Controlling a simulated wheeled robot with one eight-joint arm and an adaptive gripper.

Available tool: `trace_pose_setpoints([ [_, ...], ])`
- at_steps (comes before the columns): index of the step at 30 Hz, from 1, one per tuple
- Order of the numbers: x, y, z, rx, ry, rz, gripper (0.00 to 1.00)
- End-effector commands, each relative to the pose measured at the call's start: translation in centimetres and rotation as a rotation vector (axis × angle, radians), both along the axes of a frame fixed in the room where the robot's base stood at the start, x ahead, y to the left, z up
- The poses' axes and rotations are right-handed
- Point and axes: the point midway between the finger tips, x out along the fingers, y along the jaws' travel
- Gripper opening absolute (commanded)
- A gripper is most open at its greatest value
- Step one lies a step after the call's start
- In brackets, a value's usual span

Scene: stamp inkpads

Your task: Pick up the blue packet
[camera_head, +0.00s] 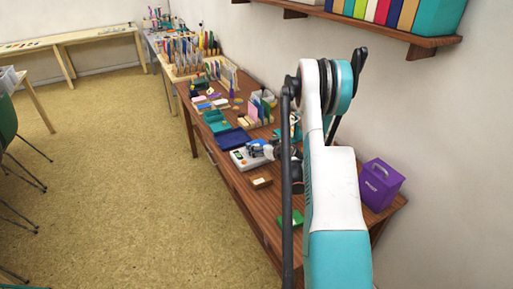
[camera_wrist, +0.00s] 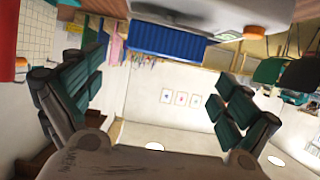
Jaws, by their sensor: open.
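A dark blue, flat, tray-like thing (camera_head: 232,141) lies on the wooden table in the head view, just beyond a white device. In the wrist view a blue ridged thing (camera_wrist: 165,40) shows at the top, between and beyond my fingers; it may be the same one. I cannot tell for sure which blue thing is the packet. My gripper (camera_wrist: 160,105) is open, with its two dark green fingers wide apart and nothing between them. In the head view my arm partly hides the gripper, near the white device.
The white device (camera_head: 240,160) stands close to my gripper. A teal tray (camera_head: 215,121) lies beyond the blue thing. A purple box (camera_head: 381,184) stands at the table's right, and a green block (camera_head: 291,220) lies nearer. A wall shelf (camera_head: 400,35) hangs above.

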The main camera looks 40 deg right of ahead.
Motion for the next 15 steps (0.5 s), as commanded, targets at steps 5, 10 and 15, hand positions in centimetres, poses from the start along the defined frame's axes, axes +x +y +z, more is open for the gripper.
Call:
trace_pose_setpoints([
  [5, 1.5, -0.4, -0.7, -0.002, -0.001, -0.001, 0.97],
  [10, 2.1, -0.5, -1.0, -0.002, 0.000, 0.000, 0.97],
  [15, 4.0, -0.7, -2.1, -0.001, -0.001, 0.001, 0.97],
])
